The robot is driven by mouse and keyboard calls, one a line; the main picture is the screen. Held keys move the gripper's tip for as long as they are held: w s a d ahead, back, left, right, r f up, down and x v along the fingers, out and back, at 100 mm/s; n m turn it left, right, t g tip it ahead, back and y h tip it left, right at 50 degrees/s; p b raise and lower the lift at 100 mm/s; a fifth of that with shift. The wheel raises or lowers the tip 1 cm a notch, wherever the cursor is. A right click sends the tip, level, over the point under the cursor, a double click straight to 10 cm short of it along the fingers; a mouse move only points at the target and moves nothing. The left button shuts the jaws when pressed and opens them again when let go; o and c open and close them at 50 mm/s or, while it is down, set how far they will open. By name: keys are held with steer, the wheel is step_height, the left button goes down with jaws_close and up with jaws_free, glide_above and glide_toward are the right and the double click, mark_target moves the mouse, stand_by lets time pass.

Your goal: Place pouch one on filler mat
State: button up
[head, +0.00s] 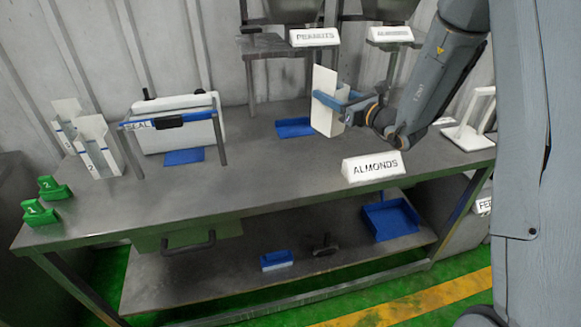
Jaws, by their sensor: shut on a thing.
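My gripper (330,99), with blue fingers, is shut on an upright cream pouch (325,82) above the right half of the steel table. A number on this pouch is too small to read. A blue mat (293,128) lies flat on the table just left of the pouch's lower end, partly hidden by the pouch; it looks like the filler mat. I cannot tell whether the pouch's bottom touches the table or the mat.
Two pouches (98,142) stand at the table's left, by the SEAL machine (180,125) and its blue mat (184,156). Green numbered holders (40,212) sit at the left edge. An ALMONDS sign (375,168) is at the front edge; a white stand (470,125) is right.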

mark_target(327, 128)
steer(key=shift+w+f+b, duration=0.25)
steer(key=shift+f+b, duration=0.05)
steer(key=shift+f, duration=0.3)
steer(key=shift+w+f+b, duration=0.25)
steer(key=shift+f+b, duration=0.05)
steer(key=shift+f, duration=0.25)
steer(key=shift+f+p, duration=1.4)
steer(key=shift+f, duration=3.4)
steer(key=shift+f, duration=0.2)
steer(key=o, duration=1.6)
steer(key=shift+r, duration=0.15)
